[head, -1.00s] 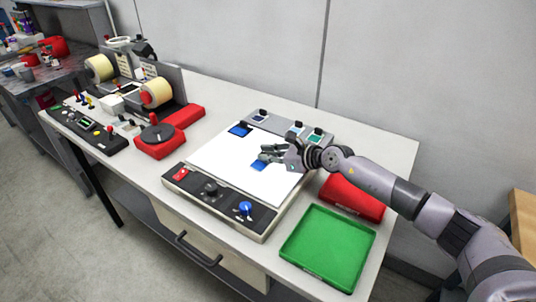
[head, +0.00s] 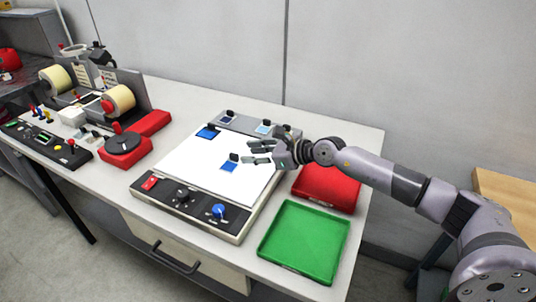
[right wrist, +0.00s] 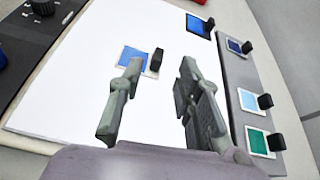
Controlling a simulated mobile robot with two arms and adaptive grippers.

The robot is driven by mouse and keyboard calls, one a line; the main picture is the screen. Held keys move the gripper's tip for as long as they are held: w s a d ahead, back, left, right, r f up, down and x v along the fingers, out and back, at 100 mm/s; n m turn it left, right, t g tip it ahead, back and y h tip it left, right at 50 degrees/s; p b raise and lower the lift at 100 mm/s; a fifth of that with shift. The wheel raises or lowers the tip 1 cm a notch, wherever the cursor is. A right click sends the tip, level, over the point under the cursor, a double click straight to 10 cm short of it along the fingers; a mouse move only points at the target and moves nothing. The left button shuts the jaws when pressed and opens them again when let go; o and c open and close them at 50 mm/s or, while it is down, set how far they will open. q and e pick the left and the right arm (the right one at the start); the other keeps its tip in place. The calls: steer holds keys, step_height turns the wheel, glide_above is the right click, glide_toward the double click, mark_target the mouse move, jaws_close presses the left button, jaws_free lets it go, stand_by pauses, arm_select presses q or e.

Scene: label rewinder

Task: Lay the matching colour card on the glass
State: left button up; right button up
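A blue card (head: 228,167) with a black grip tab lies on the white glass (head: 190,165), right of its middle; the card also shows in the right wrist view (right wrist: 132,58). A second blue patch (head: 207,133), dark-edged with a black tab, sits at the glass's back left corner. My right gripper (head: 257,153) is open and empty just right of the lying card. In the right wrist view its fingertips (right wrist: 160,72) are spread, with the card's tab between and beyond them. I cannot tell whether they clear it. My left gripper is not in view.
A grey rack behind the glass holds a dark blue card (right wrist: 234,45), a light blue card (right wrist: 248,100) and a green card (right wrist: 258,142). A green tray (head: 305,240) and a red tray (head: 327,188) lie right of the light box. The label rewinder (head: 95,95) stands left.

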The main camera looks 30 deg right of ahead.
steer(key=b+v, duration=0.1)
steer(key=v, duration=0.3)
steer(key=shift+s+d, duration=0.25)
steer(key=shift+s, duration=0.1)
steer(key=shift+s+d+r, duration=0.25)
steer(key=shift+s+r, duration=0.15)
steer(key=shift+s, duration=0.1)
